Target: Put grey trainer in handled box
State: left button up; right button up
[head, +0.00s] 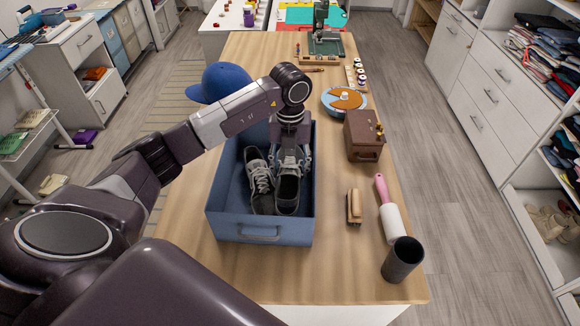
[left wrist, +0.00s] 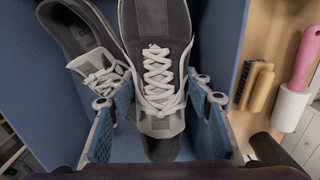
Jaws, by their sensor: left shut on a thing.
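The blue handled box (head: 225,215) stands on the wooden table, with a handle on its near side. One grey trainer with pale laces (head: 261,180) is inside it at the left. A second grey trainer (head: 288,192) is within the box walls at the right, beside the first. My left gripper (head: 290,158) reaches down into the box and is shut on this second trainer. In the left wrist view the fingers (left wrist: 155,100) sit on both sides of its laced part (left wrist: 158,75). The other trainer (left wrist: 80,35) lies to the left. Whether the held trainer touches the box floor is unclear.
Right of the box are a brown case (head: 363,137), a brush (head: 354,207), a pink-handled lint roller (head: 389,210) and a dark cup (head: 403,260). A blue cap (head: 222,80) is behind it, at the table's left edge. The near table top (head: 330,270) is clear.

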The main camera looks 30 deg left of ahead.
pick_arm(q)
jog(key=o, duration=1.2)
jog(key=shift+r, duration=0.1)
jog(key=shift+r+p, duration=0.35)
jog(key=shift+p, duration=0.1)
jog(key=shift+r+b, duration=0.35)
jog(key=shift+b, duration=0.05)
notch_tip(320, 180, up, 11)
jog(key=b, duration=0.2)
jog(key=shift+r, duration=0.15)
